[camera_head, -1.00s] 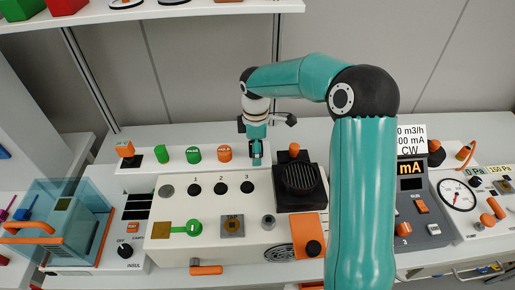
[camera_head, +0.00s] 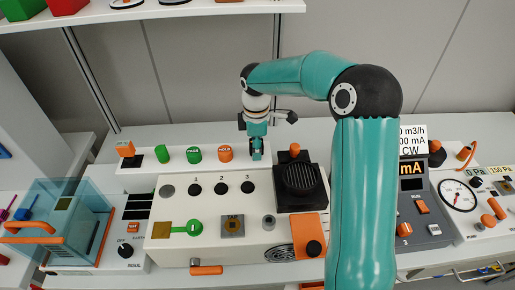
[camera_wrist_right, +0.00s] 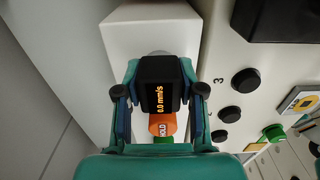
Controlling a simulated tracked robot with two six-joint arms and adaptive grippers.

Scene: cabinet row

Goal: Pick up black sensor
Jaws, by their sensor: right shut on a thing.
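The black sensor (camera_wrist_right: 161,84) is a small dark block with an orange "0.0 mm/s" readout, seen in the right wrist view. My right gripper (camera_wrist_right: 160,92) is shut on it, with one finger against each side. In the head view my right gripper (camera_head: 256,150) points down at the right end of the white ledge behind the control panel. The sensor is mostly hidden by the gripper there. Whether it touches the ledge is unclear. My left gripper is in neither view.
A black ribbed unit (camera_head: 300,184) with an orange knob is just right of my gripper. A shelf (camera_head: 180,12) hangs above; a wall is behind.

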